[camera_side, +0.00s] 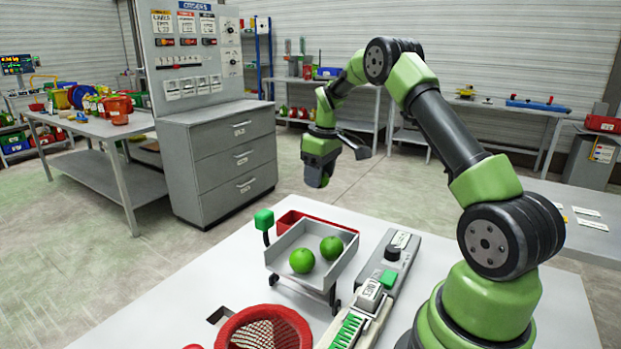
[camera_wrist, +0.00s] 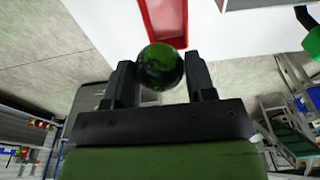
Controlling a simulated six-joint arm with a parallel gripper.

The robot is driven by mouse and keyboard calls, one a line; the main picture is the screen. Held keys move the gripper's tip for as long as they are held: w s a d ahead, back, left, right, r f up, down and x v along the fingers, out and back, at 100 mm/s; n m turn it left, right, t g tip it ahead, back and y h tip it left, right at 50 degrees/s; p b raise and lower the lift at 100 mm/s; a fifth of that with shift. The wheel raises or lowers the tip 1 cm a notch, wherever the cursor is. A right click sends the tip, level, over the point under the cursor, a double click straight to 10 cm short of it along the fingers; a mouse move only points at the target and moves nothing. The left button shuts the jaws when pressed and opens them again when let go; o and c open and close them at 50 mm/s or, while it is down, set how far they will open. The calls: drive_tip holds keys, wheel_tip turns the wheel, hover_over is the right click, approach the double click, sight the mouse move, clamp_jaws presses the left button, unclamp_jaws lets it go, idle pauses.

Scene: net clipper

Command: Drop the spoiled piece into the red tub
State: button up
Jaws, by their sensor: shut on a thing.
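My gripper (camera_side: 318,182) hangs in the air behind the far edge of the white table, above and behind the red tub. In the wrist view my gripper (camera_wrist: 153,85) is shut on a round green piece with dark blotches, the spoiled piece (camera_wrist: 160,66), held between its two fingers. The piece cannot be made out in the side view. The red tub (camera_side: 289,217) is partly hidden behind the grey tray. In the wrist view the red tub (camera_wrist: 165,18) shows beyond the held piece.
The grey tray (camera_side: 286,244) holds two clean green pieces (camera_side: 302,260) (camera_side: 331,248). A green knob (camera_side: 264,219) stands at its left. A red-rimmed net (camera_side: 262,313) and the clipper unit (camera_side: 392,274) are in front. The table (camera_side: 215,264) is clear at left.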

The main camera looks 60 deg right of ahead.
drive_tip(key=shift+d+f, duration=0.45)
drive_tip(key=shift+d, duration=0.15)
wheel_tip(320, 180, down, 5)
drive_tip(key=shift+f, duration=0.2)
drive_tip(key=o, duration=1)
drive_tip(key=r, duration=0.6)
drive_tip(key=s+r, duration=0.1)
drive_tip(key=r, duration=0.3)
drive_tip(key=shift+s, duration=0.1)
drive_tip(key=shift+a, duration=0.1)
